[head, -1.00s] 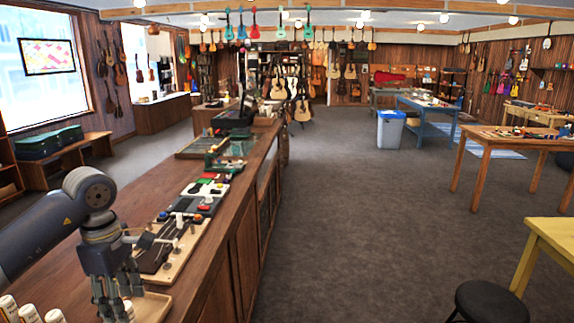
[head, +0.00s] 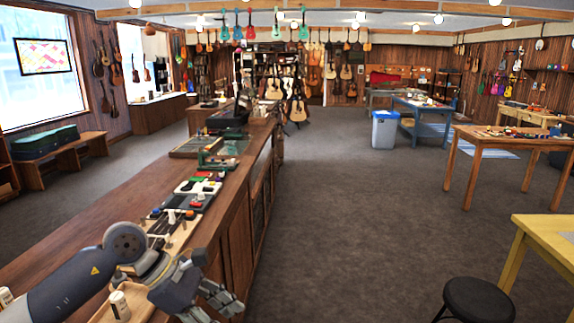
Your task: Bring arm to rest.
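My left arm comes in from the lower left and reaches over the wooden counter (head: 125,214). Its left gripper (head: 230,303) points to the lower right, by the counter's right edge. Its fingers are spread, and I see nothing between them. A white bottle (head: 120,305) stands on a light wooden tray (head: 146,312) close beside the arm. The arm and gripper hide part of the tray and counter. My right gripper is not in view.
Small coloured parts and dark boards (head: 185,202) lie along the counter beyond the arm. A black stool (head: 478,299) and a yellow table (head: 545,237) stand at the right.

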